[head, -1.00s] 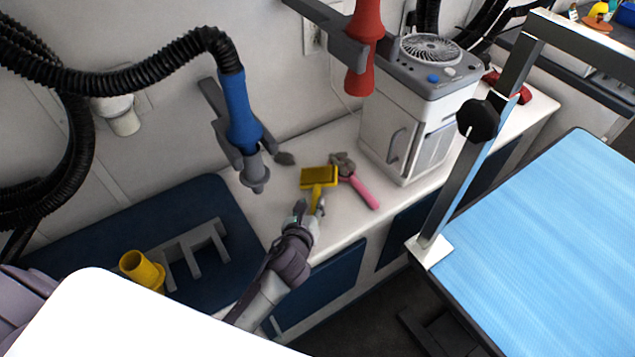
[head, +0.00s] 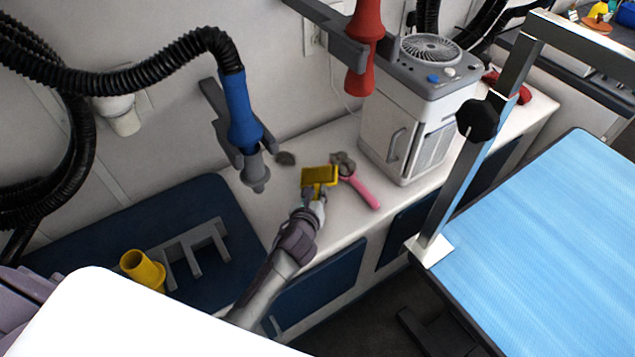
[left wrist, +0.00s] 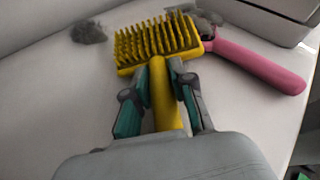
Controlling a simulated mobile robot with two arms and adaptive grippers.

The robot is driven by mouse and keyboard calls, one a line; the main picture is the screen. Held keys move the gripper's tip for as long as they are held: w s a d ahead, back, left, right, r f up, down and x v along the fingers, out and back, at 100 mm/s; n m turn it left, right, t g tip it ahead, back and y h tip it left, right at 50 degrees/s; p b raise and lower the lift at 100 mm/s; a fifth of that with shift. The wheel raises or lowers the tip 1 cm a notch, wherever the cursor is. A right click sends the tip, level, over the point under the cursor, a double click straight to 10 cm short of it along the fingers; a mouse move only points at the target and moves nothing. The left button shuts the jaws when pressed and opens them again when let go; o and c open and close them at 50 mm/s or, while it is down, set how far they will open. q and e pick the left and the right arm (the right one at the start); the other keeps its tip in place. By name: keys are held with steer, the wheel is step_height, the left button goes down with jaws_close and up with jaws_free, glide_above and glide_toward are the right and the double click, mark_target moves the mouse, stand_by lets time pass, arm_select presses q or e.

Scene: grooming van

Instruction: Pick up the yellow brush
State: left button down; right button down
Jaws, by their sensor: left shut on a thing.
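The yellow brush (head: 320,175) lies on the white counter (head: 285,205), in the middle of the head view. In the left wrist view its bristled head (left wrist: 158,42) faces up and its handle (left wrist: 163,100) points back toward my gripper. My left gripper (head: 315,198) is at the handle, just below the head. In the left wrist view its two fingers (left wrist: 160,105) are on either side of the handle, shut on it. Part of the handle is hidden by the gripper in the head view. My right gripper does not show.
A pink-handled tool (head: 358,185) lies close to the right of the brush. A grey tuft (head: 285,158) lies behind it to the left. A white cabinet unit (head: 410,130) stands behind to the right. A blue dryer nozzle (head: 241,120) hangs at the left.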

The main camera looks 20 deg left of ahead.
arm_select(q)
steer(key=shift+r, duration=0.35)
step_height(320, 180, up, 8)
steer(key=shift+f+p, duration=0.2)
steer(key=shift+p, duration=0.75)
steer(key=shift+w+a+r+n+g+y+p, duration=0.1)
steer(key=shift+w+n+g+y+p, duration=0.05)
steer(key=shift+g+y+p, duration=0.35)
steer(key=shift+w+a+r+n+g+y+p, duration=0.15)
steer(key=shift+g+y+p, duration=0.15)
steer(key=shift+y+p, duration=0.25)
steer(key=shift+d+f+g+y+p, duration=0.1)
steer(key=shift+f+g+y+p, duration=0.25)
steer(key=shift+g+y+p, duration=0.1)
steer(key=shift+s+f+y, duration=0.1)
steer(key=shift+f+y, duration=0.15)
steer(key=shift+y, duration=0.15)
steer(key=shift+f+g, duration=0.2)
steer(key=shift+g, duration=0.05)
step_height(320, 180, down, 7)
steer(key=b, duration=0.9)
steer(key=shift+s+r, duration=0.1)
steer(key=shift+r, duration=0.05)
steer(key=shift+f+b, duration=0.3)
steer(key=shift+f, duration=0.3)
